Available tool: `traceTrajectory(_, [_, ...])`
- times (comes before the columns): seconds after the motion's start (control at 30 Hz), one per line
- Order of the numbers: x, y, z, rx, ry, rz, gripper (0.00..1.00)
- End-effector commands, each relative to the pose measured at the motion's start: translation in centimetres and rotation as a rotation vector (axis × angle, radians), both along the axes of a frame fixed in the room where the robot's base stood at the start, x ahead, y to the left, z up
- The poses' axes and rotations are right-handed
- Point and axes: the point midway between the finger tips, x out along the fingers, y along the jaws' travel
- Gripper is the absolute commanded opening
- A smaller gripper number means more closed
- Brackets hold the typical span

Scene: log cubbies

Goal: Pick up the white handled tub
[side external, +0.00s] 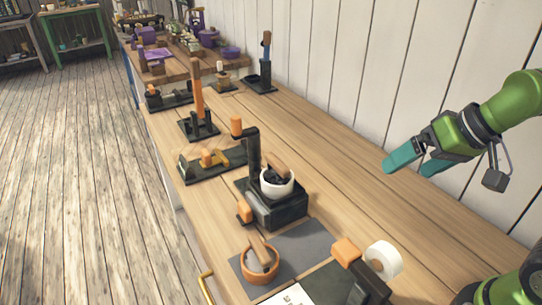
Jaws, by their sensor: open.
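The white tub (277,189) is a small round vessel with dark contents and a brown wooden handle (277,165) sticking up from it. It sits on a black block-like stand (279,214) in the middle of the workbench. My gripper (405,170) has teal fingers that are open with nothing between them. It hangs above the right side of the bench, to the right of the white tub and apart from it.
A black post with an orange knob (236,127) rises beside the tub. An orange tub (260,261) with a wooden handle stands on a grey mat (305,241) in front. A white roll (383,258) is at the lower right. Bench space (330,180) right of the stand is clear.

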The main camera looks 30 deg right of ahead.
Motion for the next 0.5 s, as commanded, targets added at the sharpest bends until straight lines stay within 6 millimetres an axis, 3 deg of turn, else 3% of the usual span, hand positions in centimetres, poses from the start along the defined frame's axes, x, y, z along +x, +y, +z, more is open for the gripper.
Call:
traceTrajectory(0.3, [11.0,4.0,2.3,-0.099,0.201,0.170,1.00])
traceTrajectory(0.5, [17.9,7.5,2.0,-0.192,0.328,0.264,1.00])
